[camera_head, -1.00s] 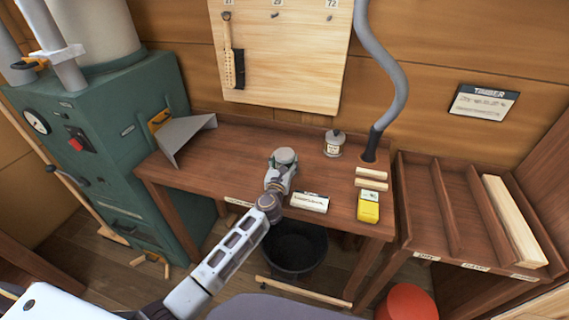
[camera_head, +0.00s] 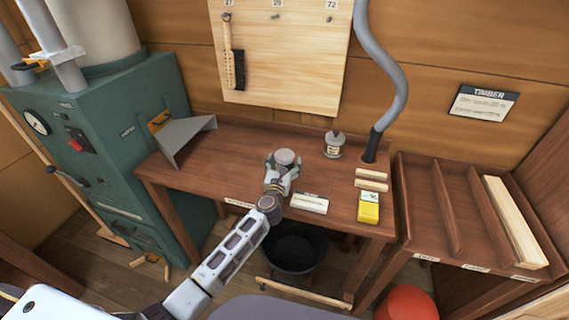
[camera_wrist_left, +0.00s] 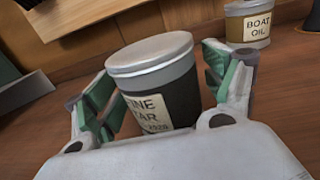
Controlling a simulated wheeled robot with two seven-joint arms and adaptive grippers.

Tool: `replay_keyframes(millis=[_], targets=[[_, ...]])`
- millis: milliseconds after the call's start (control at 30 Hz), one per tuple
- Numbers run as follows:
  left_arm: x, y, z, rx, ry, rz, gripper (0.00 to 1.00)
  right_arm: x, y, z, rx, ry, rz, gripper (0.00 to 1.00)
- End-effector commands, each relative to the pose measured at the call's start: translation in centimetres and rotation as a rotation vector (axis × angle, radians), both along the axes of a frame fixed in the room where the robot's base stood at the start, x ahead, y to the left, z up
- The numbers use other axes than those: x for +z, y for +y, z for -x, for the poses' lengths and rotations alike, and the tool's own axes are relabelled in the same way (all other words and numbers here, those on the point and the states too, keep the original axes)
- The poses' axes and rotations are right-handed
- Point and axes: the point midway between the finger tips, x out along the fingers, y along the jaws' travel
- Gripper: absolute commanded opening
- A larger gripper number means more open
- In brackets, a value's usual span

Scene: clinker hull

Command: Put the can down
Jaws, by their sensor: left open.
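The can (camera_head: 285,157) has a grey lid and stands on the wooden bench (camera_head: 220,160). In the left wrist view the can (camera_wrist_left: 155,75) is dark with a cream label reading in part "INE TAR". My left gripper (camera_head: 283,170) is open around the can, one finger on each side. In the left wrist view the left gripper (camera_wrist_left: 160,95) shows gaps between its green finger pads and the can. The can's base is hidden behind the gripper's palm. My right gripper is not in view.
A boat oil tin (camera_head: 334,145) stands right of the can and also shows in the wrist view (camera_wrist_left: 247,22). A white label block (camera_head: 309,203), a yellow box (camera_head: 369,208) and wood blocks (camera_head: 371,180) lie further right. A grey metal hood (camera_head: 186,138) is at left.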

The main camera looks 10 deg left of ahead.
Motion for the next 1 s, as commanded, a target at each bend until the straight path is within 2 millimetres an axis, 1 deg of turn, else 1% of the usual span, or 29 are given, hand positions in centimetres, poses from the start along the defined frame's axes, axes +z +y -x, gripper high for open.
replay_keyframes(millis=[133,333,667,867,1000], targets=[[0.4,0.0,0.0,0.0,0.0,0.0,0.84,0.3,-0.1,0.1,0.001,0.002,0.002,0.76],[0.2,-0.1,1.3,0.0,0.001,0.001,0.84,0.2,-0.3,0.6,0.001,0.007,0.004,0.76],[0.1,-0.2,4.1,0.0,0.001,0.0,0.84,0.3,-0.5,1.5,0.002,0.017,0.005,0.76],[0.2,-0.3,5.9,0.0,0.001,0.001,0.84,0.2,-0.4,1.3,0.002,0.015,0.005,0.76],[0.2,-0.3,7.1,0.0,0.001,0.001,0.84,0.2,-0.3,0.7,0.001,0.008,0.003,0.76]])
